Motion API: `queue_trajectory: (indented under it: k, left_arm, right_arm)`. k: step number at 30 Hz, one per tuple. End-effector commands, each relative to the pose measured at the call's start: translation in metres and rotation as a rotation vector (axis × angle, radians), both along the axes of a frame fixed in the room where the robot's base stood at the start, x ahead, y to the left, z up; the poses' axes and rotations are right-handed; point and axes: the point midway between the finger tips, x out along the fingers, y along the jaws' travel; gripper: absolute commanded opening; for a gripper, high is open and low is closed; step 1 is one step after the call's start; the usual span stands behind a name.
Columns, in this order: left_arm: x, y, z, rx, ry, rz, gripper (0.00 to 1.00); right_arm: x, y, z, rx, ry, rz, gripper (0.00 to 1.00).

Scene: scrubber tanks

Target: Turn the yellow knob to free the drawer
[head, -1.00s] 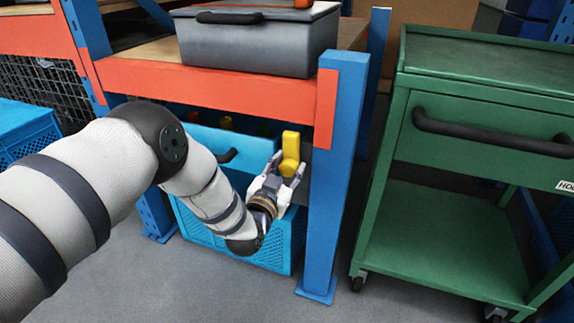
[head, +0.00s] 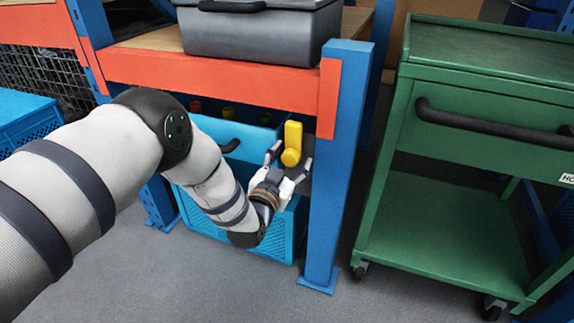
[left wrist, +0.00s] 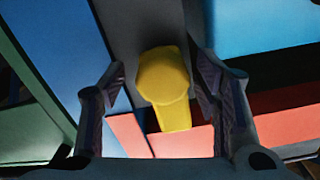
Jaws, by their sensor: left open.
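The yellow knob (head: 292,143) is on a dark grey plate (head: 305,180) under the orange shelf beam, beside the blue post. Its lever part stands roughly upright in the head view. The light blue drawer (head: 215,135), with a black handle (head: 229,146), is left of the knob. My left gripper (head: 290,163) is open just below and in front of the knob. In the left wrist view the knob (left wrist: 168,85) lies between the two open fingers (left wrist: 160,85), with a gap on each side. Part of the drawer is hidden by my arm. My right gripper is not in view.
The blue post (head: 335,170) stands close to the right of my left gripper. The orange beam (head: 220,85) runs above. A grey bin (head: 260,35) sits on the shelf. A green cart (head: 470,130) is at the right. Open floor shows in front.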

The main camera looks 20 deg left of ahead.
Motion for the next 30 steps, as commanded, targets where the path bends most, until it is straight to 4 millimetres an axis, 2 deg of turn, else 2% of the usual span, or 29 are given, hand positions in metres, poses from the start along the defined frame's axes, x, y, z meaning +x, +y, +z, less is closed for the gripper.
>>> queue_trajectory:
  k: [9, 13, 18, 30]
  left_arm:
    - [-0.080, 0.002, -0.001, 0.000, 0.007, -0.003, 0.57]
    - [-0.104, 0.002, -0.001, 0.001, 0.005, -0.004, 0.57]
    - [-0.114, 0.003, 0.000, 0.001, 0.001, -0.003, 0.57]
    - [-0.115, 0.003, -0.002, 0.000, 0.009, -0.004, 0.57]
  right_arm:
    - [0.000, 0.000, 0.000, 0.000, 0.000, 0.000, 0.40]
    - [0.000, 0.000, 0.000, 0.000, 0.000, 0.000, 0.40]
    - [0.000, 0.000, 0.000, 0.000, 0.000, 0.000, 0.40]
    - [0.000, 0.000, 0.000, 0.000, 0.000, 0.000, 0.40]
